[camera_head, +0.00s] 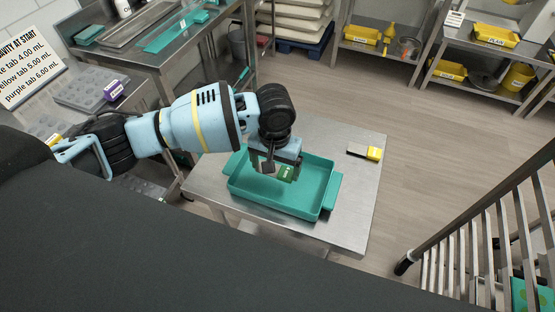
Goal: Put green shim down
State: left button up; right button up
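My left gripper (276,168) points down over the teal tray (333,190) on the steel table. The green shim (288,173) is at its fingertips, and the gripper appears shut on it. The shim is over the inside of the tray; I cannot tell whether it touches the tray floor. The fingers hide part of the shim. My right gripper is not in view.
A shim with a yellow tab (374,153) lies on the steel table (352,222) right of the tray. A purple-tabbed piece (113,91) lies on the left bench near a sign (28,70).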

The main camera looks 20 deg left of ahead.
pick_arm(q)
jog(key=w, duration=0.2)
jog(key=shift+w+a+f, duration=0.25)
jog(key=shift+w+a, duration=0.05)
jog(key=shift+a, duration=0.1)
jog(key=shift+w+a+r, duration=0.1)
jog(key=shift+w, duration=0.2)
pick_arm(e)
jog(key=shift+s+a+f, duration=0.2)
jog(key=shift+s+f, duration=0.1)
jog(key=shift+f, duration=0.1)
pick_arm(q)
jog(key=shift+w+a+f+b, duration=0.15)
jog(key=shift+w+f+b, duration=0.15)
jog(key=shift+w, duration=0.1)
jog(key=shift+f, duration=1.5)
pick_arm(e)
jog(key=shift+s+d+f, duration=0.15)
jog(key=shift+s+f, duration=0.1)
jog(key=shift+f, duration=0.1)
pick_arm(q)
jog(key=shift+f, duration=0.1)
jog(key=o, duration=0.8)
jog(key=shift+c, duration=0.2)
